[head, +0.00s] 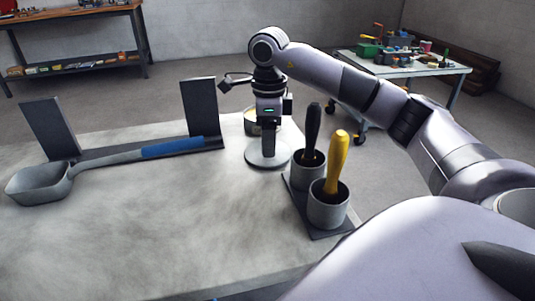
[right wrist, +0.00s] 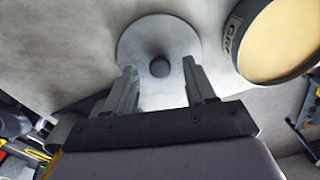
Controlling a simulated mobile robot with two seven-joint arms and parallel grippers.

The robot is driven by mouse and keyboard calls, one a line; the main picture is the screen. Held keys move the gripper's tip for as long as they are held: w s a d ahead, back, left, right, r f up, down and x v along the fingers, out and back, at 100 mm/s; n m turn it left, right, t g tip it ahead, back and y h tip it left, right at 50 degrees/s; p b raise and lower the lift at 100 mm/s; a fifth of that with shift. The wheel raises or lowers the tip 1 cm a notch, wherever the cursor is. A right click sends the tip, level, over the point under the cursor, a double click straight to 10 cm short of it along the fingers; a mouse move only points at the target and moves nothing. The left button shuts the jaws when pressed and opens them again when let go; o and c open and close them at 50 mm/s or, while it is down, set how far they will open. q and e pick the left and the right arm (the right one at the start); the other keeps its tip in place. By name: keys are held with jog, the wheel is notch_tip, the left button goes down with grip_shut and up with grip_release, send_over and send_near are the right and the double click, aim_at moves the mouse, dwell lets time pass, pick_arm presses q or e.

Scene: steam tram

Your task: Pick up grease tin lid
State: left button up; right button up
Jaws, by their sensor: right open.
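The grease tin lid (head: 256,158) is a flat grey disc lying on the pale worktop, near its far edge. In the right wrist view the lid (right wrist: 138,36) shows a dark round knob (right wrist: 160,67) at its middle. My right gripper (head: 268,142) points down over the lid. In the right wrist view its two fingers (right wrist: 160,78) are apart, one on each side of the knob, with nothing held. The open grease tin (head: 251,124), filled with yellowish grease, stands just behind the lid, partly hidden by my gripper. My left gripper is not in view.
Two grey cups (head: 327,209) on a dark base hold a black-handled and a yellow-handled tool, close to the right of the lid. A ladle with a blue grip (head: 172,147) rests by a dark two-plate stand (head: 202,107) at left. The front worktop is clear.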

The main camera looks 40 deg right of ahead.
jog(key=shift+f, duration=0.35)
grip_shut()
jog(key=shift+r, duration=0.1)
